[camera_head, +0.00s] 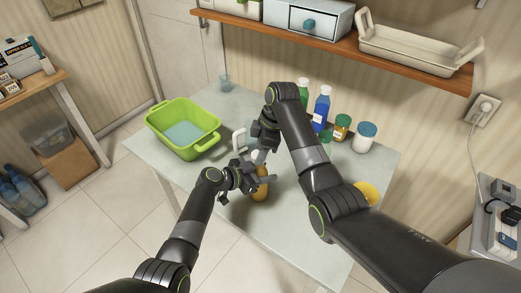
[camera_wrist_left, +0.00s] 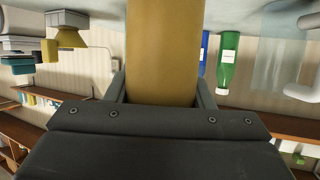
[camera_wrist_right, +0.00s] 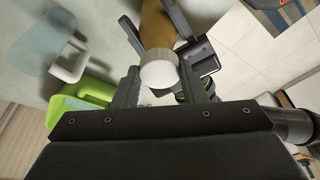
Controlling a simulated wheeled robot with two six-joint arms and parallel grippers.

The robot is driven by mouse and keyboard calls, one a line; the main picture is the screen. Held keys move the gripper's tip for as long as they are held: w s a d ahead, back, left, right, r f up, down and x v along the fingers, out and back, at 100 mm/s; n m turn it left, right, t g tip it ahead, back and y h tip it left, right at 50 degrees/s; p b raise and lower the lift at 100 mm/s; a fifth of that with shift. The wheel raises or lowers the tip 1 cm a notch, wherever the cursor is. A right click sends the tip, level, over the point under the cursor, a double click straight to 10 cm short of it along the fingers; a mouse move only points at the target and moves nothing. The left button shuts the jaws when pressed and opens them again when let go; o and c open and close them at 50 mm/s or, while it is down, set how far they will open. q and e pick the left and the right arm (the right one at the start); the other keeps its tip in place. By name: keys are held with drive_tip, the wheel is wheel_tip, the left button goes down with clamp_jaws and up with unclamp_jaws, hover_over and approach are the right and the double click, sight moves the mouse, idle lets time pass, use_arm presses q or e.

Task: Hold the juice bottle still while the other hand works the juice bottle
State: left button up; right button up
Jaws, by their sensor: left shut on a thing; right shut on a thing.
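The juice bottle (camera_head: 261,190) stands upright on the table, with an orange-brown body and a white cap (camera_wrist_right: 160,70). My left gripper (camera_head: 254,181) is shut on the bottle's body from the left. In the left wrist view the body (camera_wrist_left: 160,50) fills the space between the fingers. My right gripper (camera_head: 260,157) is above, shut on the white cap. In the right wrist view its fingers are on both sides of the cap, and the left gripper's fingers show around the body behind it. In the head view the grippers partly hide the bottle's top.
A green basin (camera_head: 182,128) stands left on the table (camera_head: 230,218), with a white handled thing (camera_head: 239,140) beside it. A blue bottle (camera_head: 321,106), a green bottle (camera_head: 303,92) and jars (camera_head: 364,137) stand at the back right. A wooden shelf (camera_head: 330,42) hangs above.

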drive_tip(key=shift+f, duration=0.6)
drive_tip(key=o, duration=0.9)
drive_tip(key=shift+o, duration=0.2)
drive_tip(key=shift+r, duration=2.3)
drive_tip(key=shift+c, duration=0.4)
drive_tip(key=n, duration=0.2)
drive_tip(key=r+n+h, duration=0.1)
drive_tip(key=n, duration=0.1)
drive_tip(key=shift+a, duration=0.2)
wheel_tip(320, 180, up, 2)
drive_tip(key=n+h, duration=0.1)
drive_tip(key=n, duration=0.2)
drive_tip(key=n+h, duration=0.1)
drive_tip(key=n, duration=0.2)
drive_tip(key=shift+f, duration=0.1)
